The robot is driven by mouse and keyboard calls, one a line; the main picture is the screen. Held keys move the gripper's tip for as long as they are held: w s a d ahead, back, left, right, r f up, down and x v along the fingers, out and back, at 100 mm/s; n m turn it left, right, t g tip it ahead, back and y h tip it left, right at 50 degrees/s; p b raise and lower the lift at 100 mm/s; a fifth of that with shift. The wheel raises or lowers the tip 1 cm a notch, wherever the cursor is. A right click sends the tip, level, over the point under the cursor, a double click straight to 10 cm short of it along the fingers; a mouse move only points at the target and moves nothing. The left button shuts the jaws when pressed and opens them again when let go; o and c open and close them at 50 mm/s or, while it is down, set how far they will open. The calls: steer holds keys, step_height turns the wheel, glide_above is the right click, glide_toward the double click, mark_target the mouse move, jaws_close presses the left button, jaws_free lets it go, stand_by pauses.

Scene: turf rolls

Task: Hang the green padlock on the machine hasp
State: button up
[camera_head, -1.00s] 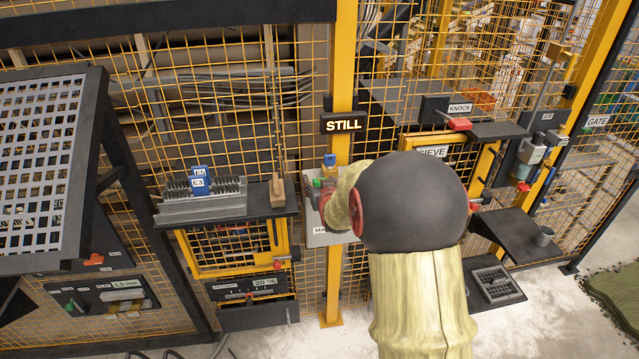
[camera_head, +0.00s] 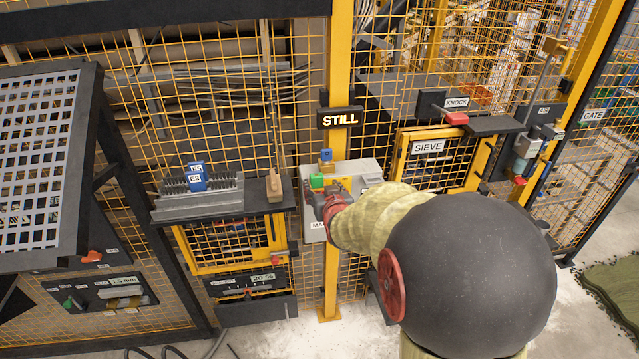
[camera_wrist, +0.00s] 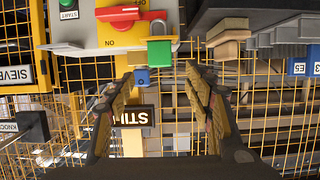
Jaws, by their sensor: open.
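The green padlock (camera_head: 317,181) is at the upper left of the grey switch box (camera_head: 368,170) on the yellow post. In the wrist view, which is upside down, the green padlock (camera_wrist: 159,51) shows its block body and grey shackle, beside a red handle (camera_wrist: 117,14) on a yellow plate. I cannot tell whether the shackle passes through anything, and no hasp is clearly made out. My gripper (camera_wrist: 158,76) is open and empty, its fingers pointing towards the padlock, which appears between and beyond the fingertips. In the head view my gripper (camera_head: 328,204) is partly hidden by my arm.
A small blue block (camera_wrist: 141,77) sits near the padlock, below the STILL sign (camera_head: 340,118). A dark shelf (camera_head: 235,210) with a grey ribbed rack (camera_head: 198,205) and a wooden block (camera_head: 274,187) is left. Yellow mesh fencing stands behind; the SIEVE door (camera_head: 445,155) is right.

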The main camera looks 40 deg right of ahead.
steer(key=shift+v, duration=1.1)
steer(key=shift+f, duration=0.1)
steer(key=s+a+f+g+y, duration=0.3)
steer(key=s+a+f+g, duration=0.3)
steer(key=s+f, duration=0.3)
steer(key=s+a+r+n+y+b, duration=0.2)
steer(key=s+a, duration=0.4)
steer(key=a, duration=0.6)
steer(key=s+a+r+n+y+b, duration=0.2)
steer(key=s+a+r+n+b, duration=0.2)
steer(key=a, duration=0.9)
steer(key=shift+s+r+b, duration=0.5)
steer(key=shift+s+r, duration=0.15)
steer(key=shift+s, duration=0.2)
steer(key=shift+d, duration=0.15)
